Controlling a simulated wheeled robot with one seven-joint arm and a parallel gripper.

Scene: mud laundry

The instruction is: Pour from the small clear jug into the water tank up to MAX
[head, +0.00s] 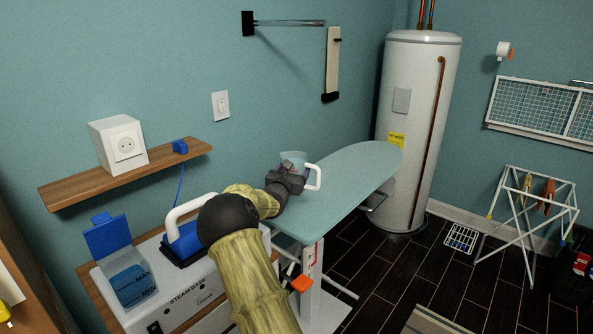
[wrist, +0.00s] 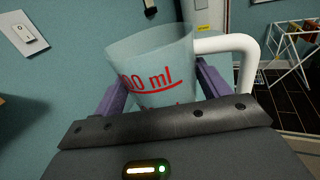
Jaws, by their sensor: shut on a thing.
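The small clear jug (head: 293,157) is held upright by my gripper (head: 287,178) above the ironing board. In the wrist view the jug (wrist: 150,62) stands between the purple fingers of my gripper (wrist: 160,95), which are shut on its sides. It has red "ml" marks and a white handle at the right. I cannot tell its water level. The water tank (head: 133,287), a bluish see-through box with MAX and MIN marks, is at the left end of the steam base. Its blue lid (head: 107,235) stands open. The tank's level is unclear. The jug is well right of the tank.
A blue iron (head: 187,243) with a white handle rests on the steam base (head: 200,295), partly behind my arm. A wooden shelf (head: 75,190) with a white socket box (head: 119,144) is above. The ironing board (head: 350,170) looks clear. A white boiler (head: 415,120) stands behind.

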